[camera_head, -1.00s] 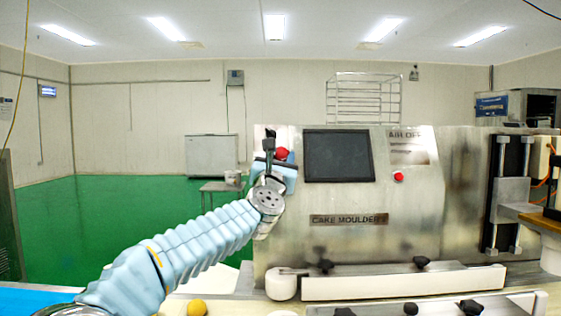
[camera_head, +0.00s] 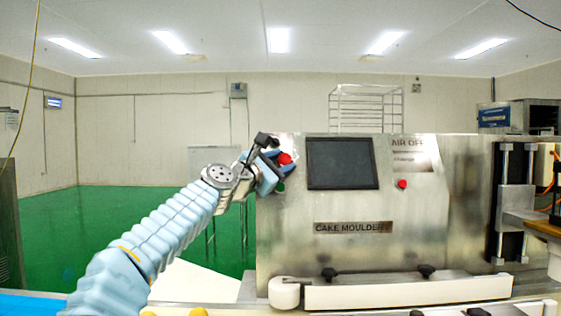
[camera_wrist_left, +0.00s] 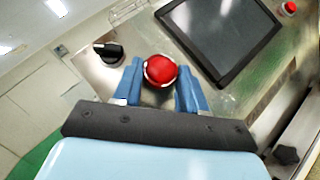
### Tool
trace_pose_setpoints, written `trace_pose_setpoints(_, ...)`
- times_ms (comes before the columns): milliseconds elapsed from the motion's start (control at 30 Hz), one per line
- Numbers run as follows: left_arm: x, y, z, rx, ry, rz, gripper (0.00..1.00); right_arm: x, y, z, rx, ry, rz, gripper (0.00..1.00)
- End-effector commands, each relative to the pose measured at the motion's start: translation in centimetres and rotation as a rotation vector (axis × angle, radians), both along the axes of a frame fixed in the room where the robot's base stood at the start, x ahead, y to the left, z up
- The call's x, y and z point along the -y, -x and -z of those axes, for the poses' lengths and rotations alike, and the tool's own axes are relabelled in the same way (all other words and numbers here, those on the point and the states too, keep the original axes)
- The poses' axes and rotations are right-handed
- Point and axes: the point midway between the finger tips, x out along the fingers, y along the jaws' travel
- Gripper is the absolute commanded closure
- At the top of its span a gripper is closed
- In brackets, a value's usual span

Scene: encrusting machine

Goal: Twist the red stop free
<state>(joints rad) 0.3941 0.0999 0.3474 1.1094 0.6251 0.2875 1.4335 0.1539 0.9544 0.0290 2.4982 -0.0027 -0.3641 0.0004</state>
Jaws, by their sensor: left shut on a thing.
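The red stop (camera_head: 285,158) is a round red knob on the upper left of the steel machine's front panel. It also shows in the left wrist view (camera_wrist_left: 160,70), between two blue fingers. My left gripper (camera_head: 277,166) reaches it from the left, with its wrist tilted. In the left wrist view my left gripper (camera_wrist_left: 158,75) is shut on the red stop, one finger on each side. The fingers partly hide its base. My right gripper is in neither view.
A dark screen (camera_head: 342,163) is right of the stop. A second red button (camera_head: 402,184) sits below the AIR OFF label. A black rotary switch (camera_wrist_left: 108,52) is close to the left finger. A green button (camera_head: 281,188) sits below the stop. A white conveyor (camera_head: 400,291) runs below.

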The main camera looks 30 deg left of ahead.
Motion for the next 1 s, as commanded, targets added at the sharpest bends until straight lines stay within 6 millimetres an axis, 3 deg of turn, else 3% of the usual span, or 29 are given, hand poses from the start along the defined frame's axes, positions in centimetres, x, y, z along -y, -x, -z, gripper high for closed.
trace_pose_setpoints(700,-0.50,-0.13,0.09,-0.036,-0.056,0.023,0.89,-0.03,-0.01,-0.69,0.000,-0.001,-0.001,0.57)
trace_pose_setpoints(733,-0.49,-0.13,0.10,-0.036,-0.056,0.023,0.54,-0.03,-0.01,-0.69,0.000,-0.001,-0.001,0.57)
trace_pose_setpoints(867,-0.39,-0.10,0.07,-0.036,-0.056,0.026,0.34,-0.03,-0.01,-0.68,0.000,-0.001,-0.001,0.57)
trace_pose_setpoints(1000,-0.31,-0.07,0.03,-0.036,-0.056,0.027,0.33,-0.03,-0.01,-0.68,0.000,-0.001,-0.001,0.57)
